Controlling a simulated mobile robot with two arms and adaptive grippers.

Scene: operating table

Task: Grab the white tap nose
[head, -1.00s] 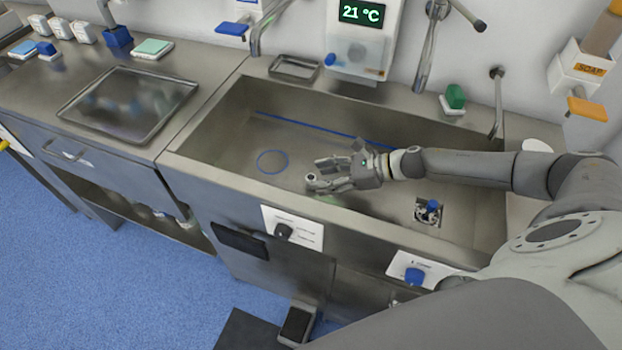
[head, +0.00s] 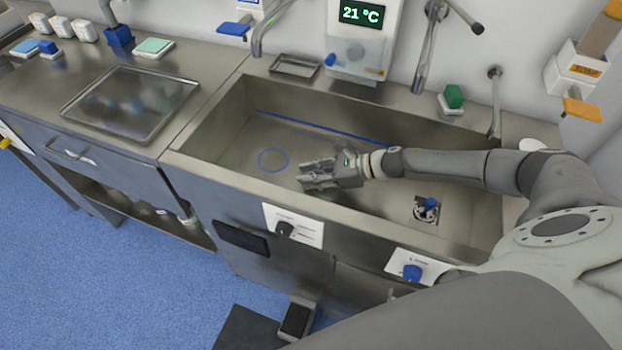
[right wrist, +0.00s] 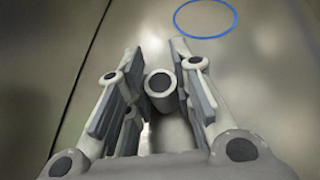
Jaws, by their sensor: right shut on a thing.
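The white tap nose (right wrist: 160,84) is a short, pale, hollow tube; its round open end faces up in the right wrist view. It stands between the two fingers of my right gripper (right wrist: 156,60), which is shut on it. In the head view my right gripper (head: 316,175) is inside the steel sink basin, over its floor, with its fingers pointing left. The fingers hide the tap nose there. My left gripper is not in view.
A blue ring (head: 273,160) lies on the sink (head: 240,135) floor left of the gripper. A drain with a blue part (head: 427,209) is to the right. Sink walls surround the gripper. A steel tray (head: 130,102) lies on the left counter.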

